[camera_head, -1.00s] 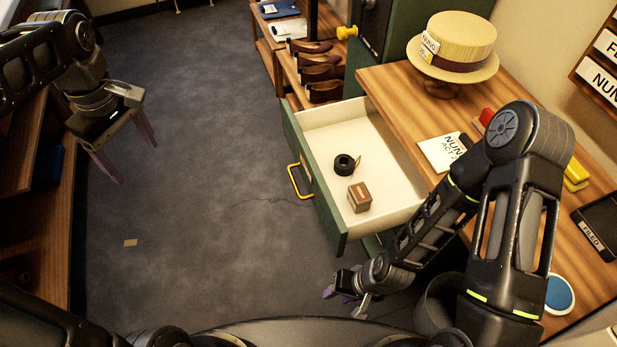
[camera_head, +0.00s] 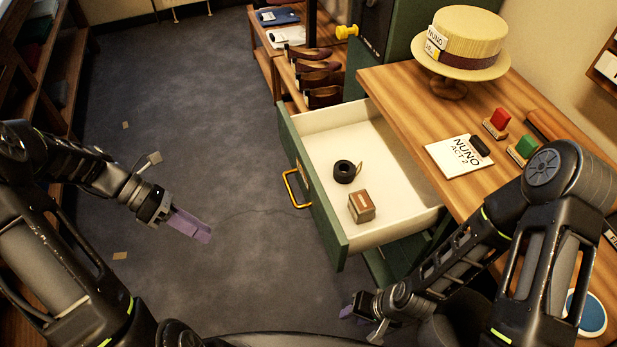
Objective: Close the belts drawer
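The green-fronted drawer (camera_head: 318,196) stands pulled out from under the wooden table, with a yellow handle (camera_head: 294,189) on its front. Inside its pale tray lie a dark rolled belt (camera_head: 345,171) and a small brown box (camera_head: 361,206). My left gripper (camera_head: 204,229) is over the floor left of the drawer, apart from the handle; its purple fingers look close together, but the gap is not clear. My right gripper (camera_head: 362,325) is low, in front of the drawer's near corner, partly cut off by my arm; its opening cannot be made out.
On the wooden table (camera_head: 400,95) are a straw hat (camera_head: 462,43) on a stand, a NUNO ACT 2 card (camera_head: 458,154), a red stamp (camera_head: 498,121) and a green stamp (camera_head: 524,149). Shoes (camera_head: 320,76) sit on a shelf behind the drawer.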

